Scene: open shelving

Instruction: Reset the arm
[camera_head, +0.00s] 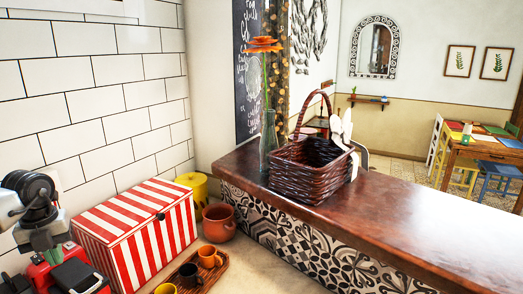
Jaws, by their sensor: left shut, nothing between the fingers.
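My left gripper (46,240) is at the left edge of the head view, below the black and white wrist of my left arm (32,195). It points down, is shut and holds nothing. It is over or in front of a red object (42,277) with a dark flat slab (76,275) on it. I cannot tell whether it touches them. My right gripper is not in view.
A red-and-white striped box (140,235) stands close right of my left gripper. A wicker basket (305,165) and vase (268,140) stand on the raised counter (400,220).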

